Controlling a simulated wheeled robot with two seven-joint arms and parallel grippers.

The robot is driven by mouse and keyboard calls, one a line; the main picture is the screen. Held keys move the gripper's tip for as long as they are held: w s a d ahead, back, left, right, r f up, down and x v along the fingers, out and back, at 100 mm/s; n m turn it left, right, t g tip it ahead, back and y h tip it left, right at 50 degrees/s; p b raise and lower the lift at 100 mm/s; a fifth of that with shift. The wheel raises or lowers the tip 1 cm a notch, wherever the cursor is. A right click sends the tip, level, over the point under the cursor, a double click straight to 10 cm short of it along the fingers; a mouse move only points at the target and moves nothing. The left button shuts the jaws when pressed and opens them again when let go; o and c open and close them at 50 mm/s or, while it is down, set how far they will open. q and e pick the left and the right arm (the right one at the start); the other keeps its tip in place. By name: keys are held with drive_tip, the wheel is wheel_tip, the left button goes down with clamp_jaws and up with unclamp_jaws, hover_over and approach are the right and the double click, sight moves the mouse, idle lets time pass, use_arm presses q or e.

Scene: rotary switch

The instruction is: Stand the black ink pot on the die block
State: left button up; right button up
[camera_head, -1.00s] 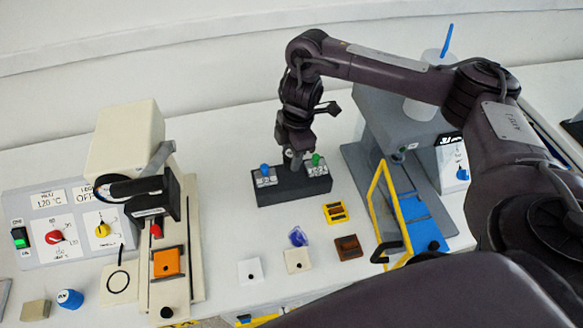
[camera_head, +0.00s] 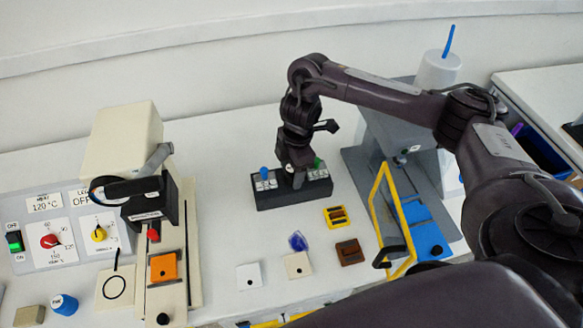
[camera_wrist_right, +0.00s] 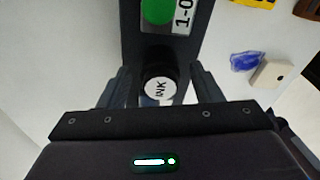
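The black ink pot (camera_wrist_right: 160,88) shows in the right wrist view with its white INK lid facing the camera, between the fingers of my right gripper (camera_wrist_right: 161,84). The fingers look open, with a narrow gap on each side of the pot. In the head view my right gripper (camera_head: 297,178) is low over the middle of the black die block (camera_head: 292,196), between its blue-topped and green-topped pieces, and mostly hides the pot. Whether the pot's base touches the block is hidden. The block also shows in the right wrist view (camera_wrist_right: 137,25). My left gripper is not in view.
The blue die (camera_head: 264,173) and green die (camera_head: 317,165) stand close on either side of my right gripper. A press with a yellow frame (camera_head: 373,215) stands at right, a heated press (camera_head: 125,140) at left. Small tiles and a blue blob (camera_head: 298,241) lie in front.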

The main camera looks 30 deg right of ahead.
drive_tip(key=shift+r, duration=0.15)
wheel_tip(320, 180, up, 12)
drive_tip(key=d+p, duration=0.1)
drive_tip(key=p, duration=0.2)
drive_tip(key=shift+d, duration=0.2)
idle(0.6)
